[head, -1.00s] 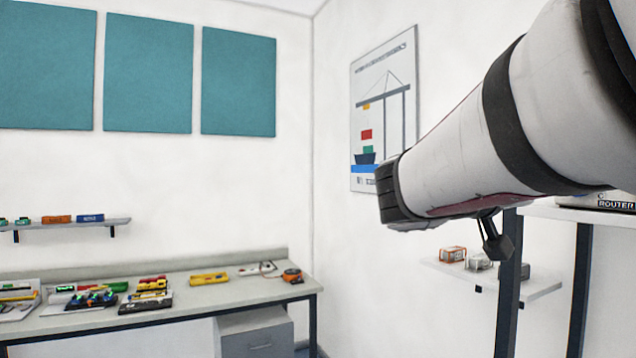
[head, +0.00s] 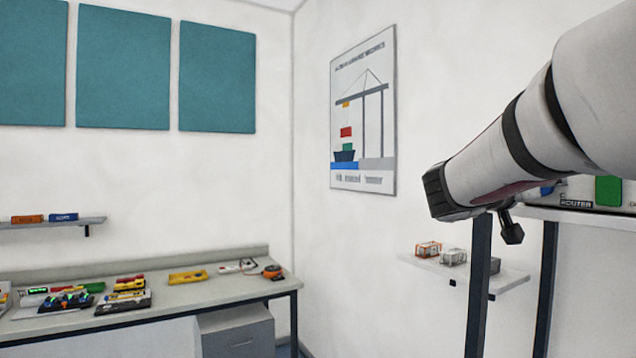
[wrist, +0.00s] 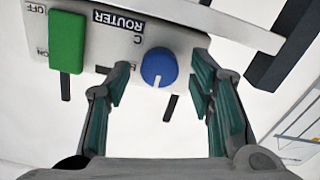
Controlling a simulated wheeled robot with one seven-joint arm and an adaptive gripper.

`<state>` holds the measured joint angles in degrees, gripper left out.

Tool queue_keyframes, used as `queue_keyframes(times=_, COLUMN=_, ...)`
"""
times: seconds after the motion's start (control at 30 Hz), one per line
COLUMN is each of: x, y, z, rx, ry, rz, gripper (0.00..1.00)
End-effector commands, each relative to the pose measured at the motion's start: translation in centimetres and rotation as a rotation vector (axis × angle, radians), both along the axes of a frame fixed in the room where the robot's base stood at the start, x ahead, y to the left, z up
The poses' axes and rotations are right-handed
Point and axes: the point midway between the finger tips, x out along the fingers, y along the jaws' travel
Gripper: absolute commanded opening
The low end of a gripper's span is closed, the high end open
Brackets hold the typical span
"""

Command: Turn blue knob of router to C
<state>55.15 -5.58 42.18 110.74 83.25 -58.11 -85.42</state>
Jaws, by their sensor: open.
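The router (wrist: 115,40) is a pale box, seen upside down in the wrist view, with its name printed on it. Its round blue knob (wrist: 158,67) has a white mark pointing down in the picture. A letter C (wrist: 137,41) is printed up and left of the knob. A green switch (wrist: 67,41) with ON and OFF labels is farther left. My gripper (wrist: 160,80) is open, its fingers either side of the knob in the picture; I cannot tell if they touch it. In the head view the router (head: 576,204) is partly behind my arm.
The router stands on a white shelf (head: 570,215) with dark posts (head: 478,290). A lower shelf (head: 510,279) holds small boxes (head: 453,257). A workbench (head: 190,297) with several devices stands at the left. A crane poster (head: 362,110) hangs on the wall.

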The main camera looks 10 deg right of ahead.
Motion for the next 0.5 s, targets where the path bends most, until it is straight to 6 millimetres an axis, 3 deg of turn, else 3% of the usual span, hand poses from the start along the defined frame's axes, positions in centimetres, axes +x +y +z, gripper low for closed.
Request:
queue_keyframes(times=0.07, x=0.00, y=0.02, z=0.01, rx=0.000, ry=0.000, rz=0.000, gripper=0.49)
queue_keyframes(times=0.1, x=0.00, y=0.02, z=0.01, rx=0.000, ry=0.000, rz=0.000, gripper=0.44)
queue_keyframes(times=0.3, x=-0.01, y=0.04, z=0.01, rx=0.000, ry=0.000, rz=0.000, gripper=0.01)
queue_keyframes(times=0.5, x=0.00, y=0.05, z=0.01, rx=0.002, ry=-0.005, rz=0.000, gripper=0.01)
